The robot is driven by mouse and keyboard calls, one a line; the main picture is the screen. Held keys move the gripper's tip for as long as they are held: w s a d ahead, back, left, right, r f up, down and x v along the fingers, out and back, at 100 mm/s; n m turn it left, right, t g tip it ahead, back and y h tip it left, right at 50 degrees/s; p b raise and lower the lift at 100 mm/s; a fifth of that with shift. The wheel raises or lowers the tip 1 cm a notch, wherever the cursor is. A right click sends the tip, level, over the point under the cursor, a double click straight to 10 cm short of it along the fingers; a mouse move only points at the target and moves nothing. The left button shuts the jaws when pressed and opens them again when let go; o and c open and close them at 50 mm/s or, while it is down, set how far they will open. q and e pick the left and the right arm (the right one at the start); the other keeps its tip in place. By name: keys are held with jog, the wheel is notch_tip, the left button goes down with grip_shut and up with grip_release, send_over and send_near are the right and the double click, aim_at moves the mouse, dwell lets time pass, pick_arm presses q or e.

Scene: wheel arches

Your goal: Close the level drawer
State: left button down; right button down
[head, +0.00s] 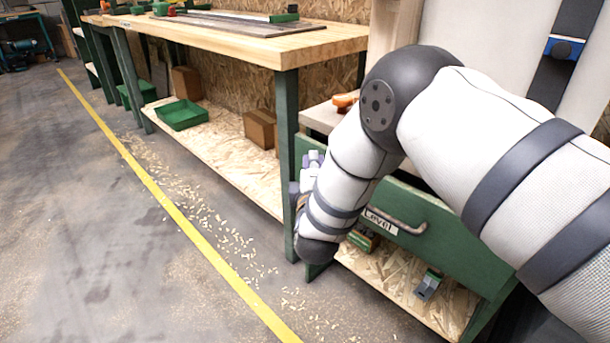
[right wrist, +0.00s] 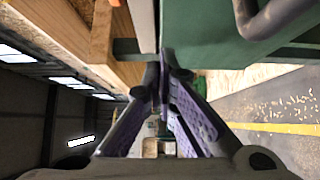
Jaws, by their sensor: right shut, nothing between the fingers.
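The level drawer has a green front (head: 447,235) with a dark bar handle (head: 400,222) and a white "Level" label. It is at the lower right of the head view, partly behind my right arm. In the right wrist view the green front (right wrist: 215,35) and its handle (right wrist: 270,18) fill the upper right. My right gripper (head: 312,162) is by the front's left end, mostly hidden by its wrist. Its purple-padded fingers (right wrist: 164,70) are shut and empty close to the green front; contact is unclear. How far the drawer stands out cannot be told. My left gripper is not in view.
A long wooden workbench (head: 225,42) with green legs runs to the back left. A green tray (head: 182,114) and a cardboard box (head: 260,129) sit on its lower shelf. An orange tool (head: 345,101) lies on the worktop above the drawer. The floor at left is clear except shavings.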

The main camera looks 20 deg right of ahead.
jog(key=shift+w+d, duration=0.3)
jog(key=shift+d, duration=0.4)
jog(key=d, duration=0.1)
jog(key=w+d, duration=0.1)
jog(key=d, duration=0.1)
jog(key=w+d, duration=0.1)
jog(key=shift+d, duration=0.25)
jog(key=shift+d+r, duration=0.1)
jog(key=shift+d, duration=0.1)
